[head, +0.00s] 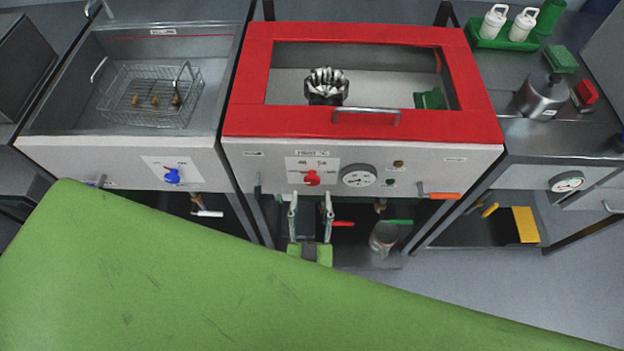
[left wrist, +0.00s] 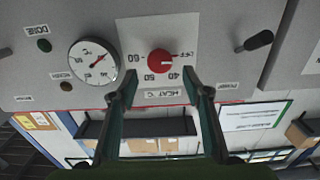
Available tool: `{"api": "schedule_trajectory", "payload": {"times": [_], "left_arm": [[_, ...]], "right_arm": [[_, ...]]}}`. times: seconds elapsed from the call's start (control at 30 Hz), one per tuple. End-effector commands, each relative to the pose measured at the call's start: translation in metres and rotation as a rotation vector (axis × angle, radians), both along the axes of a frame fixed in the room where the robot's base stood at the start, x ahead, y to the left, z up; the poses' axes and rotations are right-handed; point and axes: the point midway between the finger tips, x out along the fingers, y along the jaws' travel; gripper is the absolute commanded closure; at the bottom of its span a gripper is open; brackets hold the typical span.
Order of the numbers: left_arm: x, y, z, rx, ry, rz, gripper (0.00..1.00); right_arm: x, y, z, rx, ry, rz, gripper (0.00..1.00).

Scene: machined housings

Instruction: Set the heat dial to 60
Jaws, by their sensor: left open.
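The red heat dial (head: 312,178) is on a white plate on the front panel of the red-framed machine. In the left wrist view the dial (left wrist: 160,61) appears upside down, with OFF, 40, 50 and 60 around it and a heat label below. Its pointer appears to lie towards OFF. My left gripper (head: 311,197) is open and empty, below the dial in the head view. In the left wrist view its two fingers (left wrist: 159,74) stand apart on either side of the dial's lower part, apparently not touching it. My right gripper is not in view.
A round gauge (head: 359,175) sits right of the dial, with an orange handle (head: 444,196) farther right. The left bath has a blue knob (head: 172,176) and a wire basket (head: 150,97). The red lid frame (head: 250,75) has a bar handle (head: 366,113). A bucket (head: 384,238) stands below.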

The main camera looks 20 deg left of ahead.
Motion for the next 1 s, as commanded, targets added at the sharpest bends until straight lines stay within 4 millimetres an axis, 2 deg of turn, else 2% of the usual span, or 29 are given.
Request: {"api": "schedule_trajectory", "payload": {"times": [0.1,0.3,0.67,0.7,0.83,1.0], "left_arm": [[0.022,0.006,0.003,0.002,0.000,0.000,0.56],[0.043,0.012,0.001,0.001,0.001,0.000,0.56],[0.048,0.014,-0.001,0.000,0.003,0.000,0.56],[0.048,0.014,-0.001,0.000,0.003,0.000,0.61],[0.048,0.014,-0.001,0.000,0.003,0.000,0.93],[0.048,0.014,-0.001,0.001,0.003,0.000,0.93]], "right_arm": [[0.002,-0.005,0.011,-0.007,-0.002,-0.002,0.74],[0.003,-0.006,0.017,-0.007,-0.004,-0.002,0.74],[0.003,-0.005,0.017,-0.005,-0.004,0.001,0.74],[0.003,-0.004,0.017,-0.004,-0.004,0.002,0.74],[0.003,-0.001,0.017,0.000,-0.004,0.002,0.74],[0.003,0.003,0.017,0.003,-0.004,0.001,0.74]]}}
